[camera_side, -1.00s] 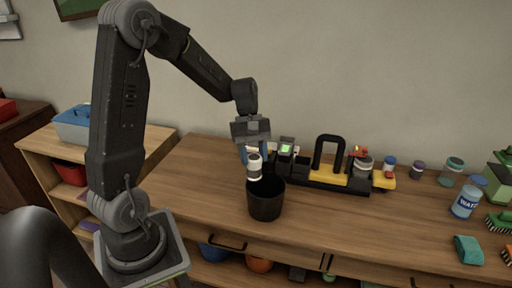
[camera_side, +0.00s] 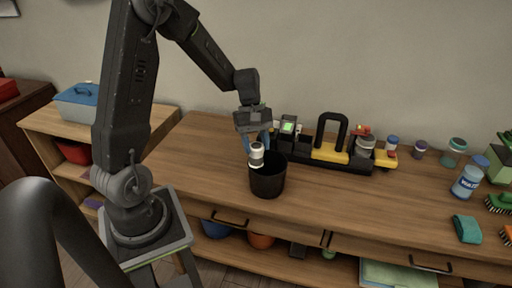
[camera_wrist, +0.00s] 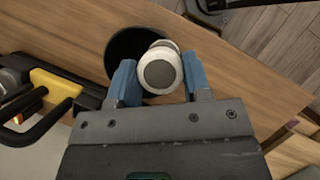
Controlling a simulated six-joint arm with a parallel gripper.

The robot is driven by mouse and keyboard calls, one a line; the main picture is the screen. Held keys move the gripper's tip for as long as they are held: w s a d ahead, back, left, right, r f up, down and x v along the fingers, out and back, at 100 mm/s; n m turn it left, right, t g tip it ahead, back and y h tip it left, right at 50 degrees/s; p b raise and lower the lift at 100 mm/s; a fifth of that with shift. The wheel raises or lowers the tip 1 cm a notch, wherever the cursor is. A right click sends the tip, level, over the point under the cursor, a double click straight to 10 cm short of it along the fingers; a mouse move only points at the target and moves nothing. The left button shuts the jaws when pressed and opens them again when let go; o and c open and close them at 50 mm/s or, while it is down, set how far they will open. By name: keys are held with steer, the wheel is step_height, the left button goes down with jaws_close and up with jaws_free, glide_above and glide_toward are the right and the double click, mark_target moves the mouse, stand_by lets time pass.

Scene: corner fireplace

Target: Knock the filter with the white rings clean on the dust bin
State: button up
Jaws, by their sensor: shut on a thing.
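The filter with white rings (camera_side: 256,154) is held between the blue fingers of my gripper (camera_side: 262,141). In the wrist view the filter (camera_wrist: 160,68) shows its round grey end with a white ring, and my gripper's blue fingers (camera_wrist: 158,82) stand on either side of it. The black dust bin (camera_side: 267,183) stands upright on the bench. The filter is at the bin's rim on its left side in the side view; I cannot tell if they touch. In the wrist view the bin's dark opening (camera_wrist: 122,50) lies partly behind the filter.
A black and yellow tool carrier (camera_side: 328,152) with a loop handle stands behind and right of the bin. A blue-white water jar (camera_side: 467,182), a teal cloth (camera_side: 467,229) and brushes (camera_side: 499,203) lie at the right. The bench front middle is clear.

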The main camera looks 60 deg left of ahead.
step_height(320, 180, down, 2)
steer(key=shift+r, duration=1.1)
steer(key=shift+c, duration=0.4)
step_height(320, 180, down, 2)
steer(key=shift+f, duration=0.15)
steer(key=shift+c, duration=0.4)
steer(key=shift+r, duration=1.2)
